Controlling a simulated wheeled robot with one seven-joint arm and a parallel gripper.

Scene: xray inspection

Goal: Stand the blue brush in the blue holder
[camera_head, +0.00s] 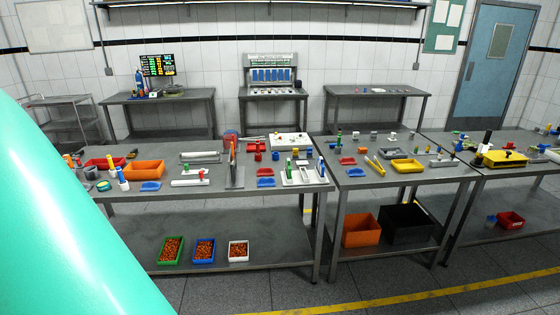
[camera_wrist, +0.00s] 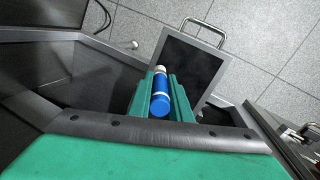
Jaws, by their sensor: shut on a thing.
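My gripper (camera_wrist: 161,88) shows in the wrist view as two teal fingers. It is shut on a blue cylinder with pale bands, which I take to be the blue brush (camera_wrist: 160,104). The brush lies lengthwise between the fingers, with its round blue end towards the camera; its far end is partly hidden. In the head view neither the gripper nor the held brush shows. A small blue cup-like thing (camera_head: 276,155) on the middle of the left table may be the blue holder, but it is too small to be sure.
The left table (camera_head: 210,205) carries an orange bin (camera_head: 144,169), blue trays and upright stands. A second table (camera_head: 340,182) adjoins it on the right, with a yellow tray (camera_head: 407,166). The wrist view shows floor tiles (camera_wrist: 270,40) beyond the gripper. My teal arm covers the head view's lower left.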

